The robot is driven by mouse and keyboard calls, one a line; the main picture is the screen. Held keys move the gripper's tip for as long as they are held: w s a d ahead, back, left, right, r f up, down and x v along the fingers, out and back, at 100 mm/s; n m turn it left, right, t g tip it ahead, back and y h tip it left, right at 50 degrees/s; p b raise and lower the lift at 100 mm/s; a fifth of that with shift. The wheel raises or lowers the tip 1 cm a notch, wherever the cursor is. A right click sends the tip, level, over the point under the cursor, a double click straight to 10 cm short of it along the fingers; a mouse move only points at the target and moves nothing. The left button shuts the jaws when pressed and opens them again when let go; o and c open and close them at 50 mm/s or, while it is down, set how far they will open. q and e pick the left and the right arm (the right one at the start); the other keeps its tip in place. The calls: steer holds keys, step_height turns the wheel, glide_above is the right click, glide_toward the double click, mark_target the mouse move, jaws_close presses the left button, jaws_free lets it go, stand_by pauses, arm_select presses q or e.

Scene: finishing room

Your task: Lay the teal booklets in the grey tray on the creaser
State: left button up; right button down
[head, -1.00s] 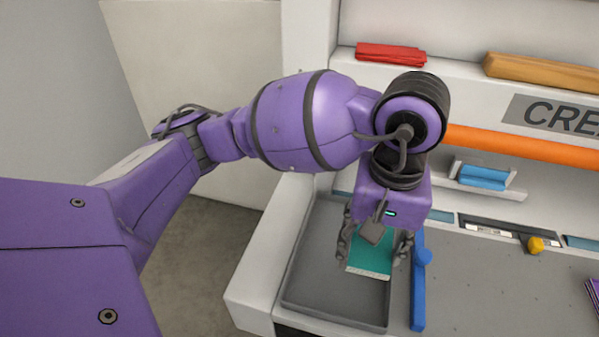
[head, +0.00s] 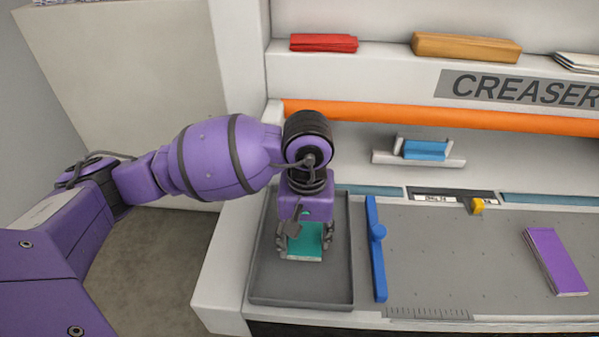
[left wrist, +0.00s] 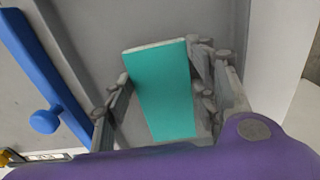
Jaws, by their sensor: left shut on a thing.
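A teal booklet (head: 305,244) is between the fingers of my left gripper (head: 303,250), which is shut on it over the grey tray (head: 325,289). The booklet also shows in the left wrist view (left wrist: 163,92), with a finger of the left gripper (left wrist: 160,95) at each side edge. I cannot tell whether the booklet touches the tray floor. The tray lies at the left end of the creaser (head: 520,85) and holds nothing else that I can see. My right gripper is not in view.
A blue bar with a knob (head: 377,260) stands just right of the tray. A purple booklet (head: 555,262) lies farther right on the grey bed. A blue stack (head: 425,150) sits in a small holder behind. Red booklets (head: 323,43) and an orange-brown stack (head: 466,47) lie on the upper shelf.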

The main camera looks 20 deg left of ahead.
arm_select(q)
steer(key=shift+f, duration=0.2)
steer(key=o, duration=1.3)
steer(key=shift+o, duration=0.2)
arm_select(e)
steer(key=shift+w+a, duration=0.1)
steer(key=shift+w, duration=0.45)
arm_select(q)
steer(key=shift+r, duration=0.1)
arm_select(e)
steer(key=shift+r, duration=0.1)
